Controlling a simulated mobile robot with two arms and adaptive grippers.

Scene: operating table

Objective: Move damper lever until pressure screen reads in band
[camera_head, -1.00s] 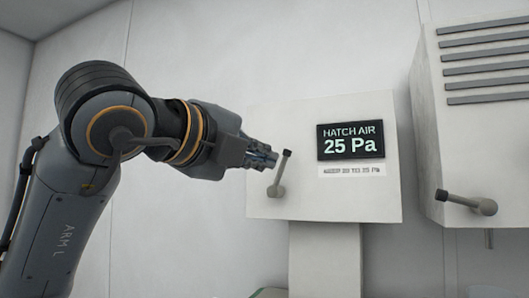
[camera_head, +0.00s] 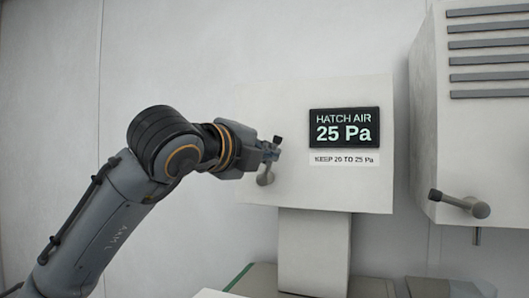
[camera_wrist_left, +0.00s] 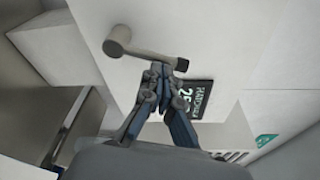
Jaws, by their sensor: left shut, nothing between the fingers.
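The pressure screen (camera_head: 344,127) reads "HATCH AIR 25 Pa". The label (camera_head: 344,159) under it reads "KEEP 20 TO 25 Pa". The damper lever (camera_head: 265,178) is on the same white box, left of the screen, its dark tip pointing up and slightly right. My left gripper (camera_head: 271,152) is shut and empty, and it overlaps the lever's middle in the head view. In the left wrist view, the lever (camera_wrist_left: 145,50) lies just beyond the closed fingertips (camera_wrist_left: 160,70); I cannot tell if they touch. The screen (camera_wrist_left: 192,97) shows there partly behind the fingers. My right gripper is not in view.
The white box (camera_head: 310,195) stands on a pale column (camera_head: 314,250). A vented cabinet (camera_head: 490,120) at the right carries another lever (camera_head: 460,203). A green-edged surface (camera_head: 237,277) lies low in front. The wall at the left is bare.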

